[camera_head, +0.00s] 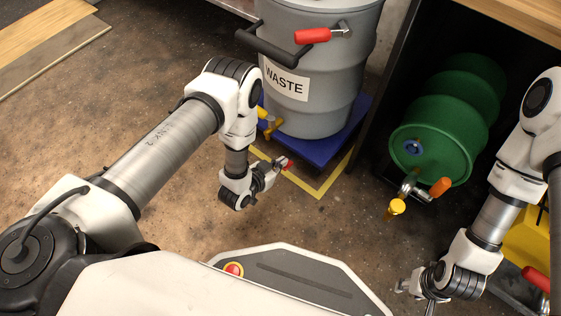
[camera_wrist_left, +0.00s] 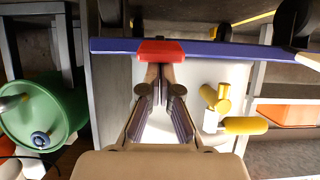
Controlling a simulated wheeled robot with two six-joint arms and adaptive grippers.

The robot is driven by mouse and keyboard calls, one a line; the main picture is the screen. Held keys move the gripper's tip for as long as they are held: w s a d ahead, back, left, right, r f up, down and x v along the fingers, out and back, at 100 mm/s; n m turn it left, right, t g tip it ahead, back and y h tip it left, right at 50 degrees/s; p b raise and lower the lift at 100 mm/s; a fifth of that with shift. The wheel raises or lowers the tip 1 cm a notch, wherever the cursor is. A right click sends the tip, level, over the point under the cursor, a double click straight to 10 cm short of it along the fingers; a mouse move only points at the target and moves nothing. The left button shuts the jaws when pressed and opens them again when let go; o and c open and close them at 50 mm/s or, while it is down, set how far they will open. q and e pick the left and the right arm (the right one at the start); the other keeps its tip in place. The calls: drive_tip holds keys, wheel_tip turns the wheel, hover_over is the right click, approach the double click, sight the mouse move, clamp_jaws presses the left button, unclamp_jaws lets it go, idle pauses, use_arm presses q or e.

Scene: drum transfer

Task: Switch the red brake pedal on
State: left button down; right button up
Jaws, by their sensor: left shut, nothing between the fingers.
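The red brake pedal (camera_head: 287,164) sits at the front edge of the blue wheeled dolly (camera_head: 320,152) under the grey waste drum. In the left wrist view the red pedal (camera_wrist_left: 160,50) is on the dolly's blue edge (camera_wrist_left: 225,50), right at my fingertips. My left gripper (camera_head: 279,165) is shut and empty, with its tips at the pedal; it also shows in the left wrist view (camera_wrist_left: 160,72). I cannot tell whether they touch. My right gripper (camera_head: 416,296) is low at the lower right, away from the pedal; its finger opening is unclear.
The grey waste drum (camera_head: 325,90) has a yellow tap (camera_head: 270,125) near my left wrist. Yellow floor tape (camera_head: 320,190) borders the dolly. A green drum (camera_head: 430,140) with an orange-handled tap (camera_head: 440,187) lies in a dark rack to the right.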

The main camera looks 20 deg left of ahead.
use_arm(q)
drive_tip(key=shift+s+f, duration=0.1)
drive_tip(key=shift+f, duration=0.1)
drive_tip(key=shift+s+a+f+t+h+b, duration=0.15)
drive_tip(key=shift+f+t, duration=0.2)
drive_tip(key=shift+f, duration=0.4)
drive_tip(key=shift+s+f+t+h+b, duration=0.1)
drive_tip(key=shift+s+f+t, duration=0.15)
drive_tip(key=shift+f, duration=0.55)
drive_tip(key=shift+s+a+f+t+h+b, duration=0.15)
drive_tip(key=shift+f+t, duration=0.25)
drive_tip(key=shift+f, duration=0.35)
use_arm(e)
drive_tip(key=shift+s+a+f, duration=0.1)
drive_tip(key=shift+s+f, duration=0.2)
drive_tip(key=shift+f, duration=0.1)
use_arm(q)
drive_tip(key=shift+f, duration=0.1)
